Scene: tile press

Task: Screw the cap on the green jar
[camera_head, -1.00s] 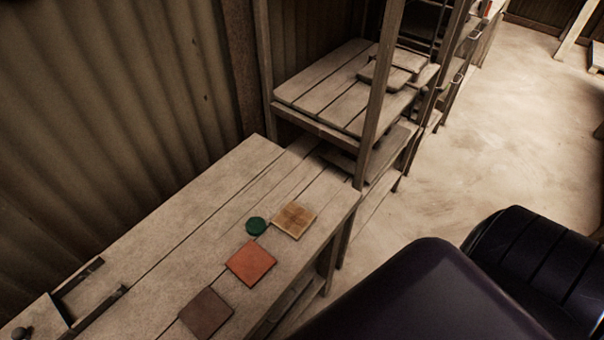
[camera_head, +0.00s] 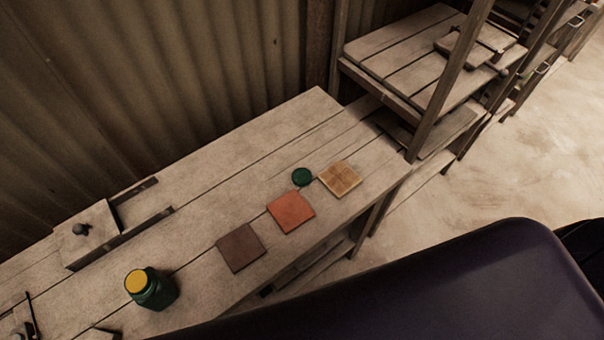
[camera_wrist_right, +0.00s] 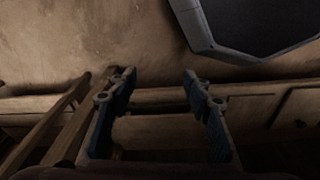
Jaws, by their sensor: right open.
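The green jar (camera_head: 158,292) stands upright on the wooden workbench, in the lower left of the head view. Its top shows a yellow-orange round face. A flat round dark green piece (camera_head: 302,177), which looks like the cap, lies on the bench near the tiles, apart from the jar. My right gripper (camera_wrist_right: 158,82) shows in the right wrist view with its two fingers spread and nothing between them. It is away from the jar and the green piece, neither of which is in that view. My left gripper is not in view.
A dark brown tile (camera_head: 241,247), an orange tile (camera_head: 291,212) and a tan patterned tile (camera_head: 339,179) lie along the bench's front edge. A wooden box with a knob (camera_head: 88,236) sits at the back left. A shelf unit (camera_head: 433,92) stands beyond the bench.

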